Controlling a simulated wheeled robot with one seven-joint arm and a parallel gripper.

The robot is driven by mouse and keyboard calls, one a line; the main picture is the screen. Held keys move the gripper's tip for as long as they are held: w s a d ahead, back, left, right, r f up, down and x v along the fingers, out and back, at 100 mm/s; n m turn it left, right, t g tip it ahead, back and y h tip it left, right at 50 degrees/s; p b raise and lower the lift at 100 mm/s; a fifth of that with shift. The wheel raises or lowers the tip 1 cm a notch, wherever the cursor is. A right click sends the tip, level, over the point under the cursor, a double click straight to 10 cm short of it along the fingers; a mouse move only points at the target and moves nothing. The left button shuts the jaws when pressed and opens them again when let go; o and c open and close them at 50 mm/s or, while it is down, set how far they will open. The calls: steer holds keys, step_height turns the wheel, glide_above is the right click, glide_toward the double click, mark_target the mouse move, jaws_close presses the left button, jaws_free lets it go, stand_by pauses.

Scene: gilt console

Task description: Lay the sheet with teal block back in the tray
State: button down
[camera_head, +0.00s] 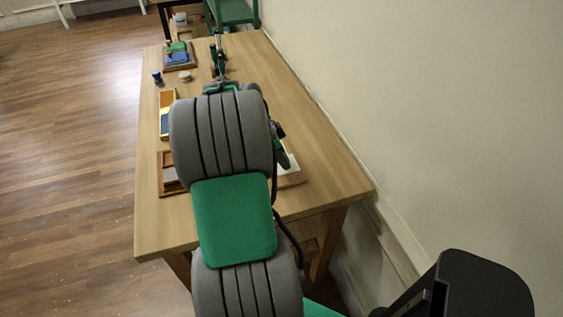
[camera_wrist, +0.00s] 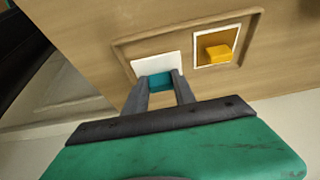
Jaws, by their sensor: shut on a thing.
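My gripper (camera_wrist: 162,92) is shut on a teal block (camera_wrist: 160,82) in the wrist view. The block stands on a white sheet (camera_wrist: 150,65), which reaches out past the fingertips. The sheet overlaps the left part of a shallow wooden tray (camera_wrist: 187,27); I cannot tell whether it rests inside or hovers above. A second white-edged sheet (camera_wrist: 231,37) with a yellow block (camera_wrist: 217,53) lies at the tray's right end. In the head view my arm hides most of the tray (camera_head: 292,180) and the teal block; a bit of white sheet (camera_head: 288,163) shows.
The tray lies on a wooden table (camera_head: 320,165) beside a wall. To the left are a wooden box (camera_head: 170,173) and a yellow and blue tray (camera_head: 167,115). Farther off stand a blue jar (camera_head: 157,77) and a tray with green and blue pieces (camera_head: 179,66).

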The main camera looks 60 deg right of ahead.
steer(key=shift+a+f, duration=0.1)
steer(key=shift+f, duration=1.45)
steer(key=c, duration=1)
jaws_free()
steer(key=shift+c, duration=0.2)
steer(key=shift+r, duration=0.1)
steer(key=shift+w+r, duration=0.1)
steer(key=shift+r, duration=0.15)
steer(key=v, duration=1.2)
steer(key=w+a+r+n+t, duration=0.1)
steer(key=w+a+n+t, duration=0.2)
steer(key=w+a+n, duration=0.85)
steer(key=s+a+f+n+t+y, duration=0.1)
steer(key=a+n, duration=0.7)
steer(key=a, duration=0.6)
steer(key=s+a+f+n+t+y, duration=0.1)
steer(key=s+a+n+t+y, duration=0.1)
steer(key=a+n, duration=0.6)
steer(key=a, duration=0.5)
steer(key=shift+a+t, duration=0.3)
steer(key=shift+a, duration=0.05)
